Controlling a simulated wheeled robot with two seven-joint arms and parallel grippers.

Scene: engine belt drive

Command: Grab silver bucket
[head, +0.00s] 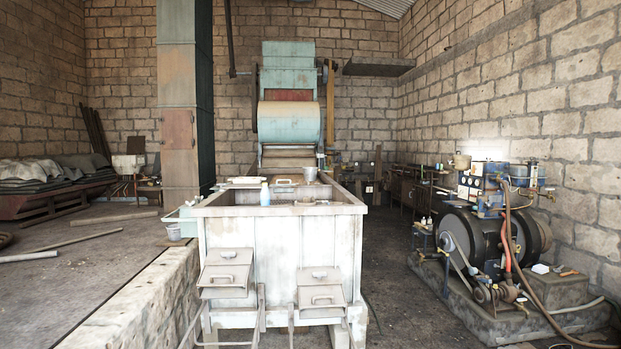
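A small silver-grey bucket-like pot (310,174) stands at the back right of the large white trough, in front of the blue machine. A second small light-grey bucket (174,232) sits at the left of the trough, by the raised ledge. A third pot-shaped vessel (462,162) rests on top of the engine at the right, and its colour looks more tan. I cannot tell for sure which of these is the silver bucket. Neither of my grippers shows in the head view.
The engine (485,235) with belts and hoses stands at the right. A raised concrete ledge (100,285) bounds the left. A floor passage (395,270) lies clear between trough and engine.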

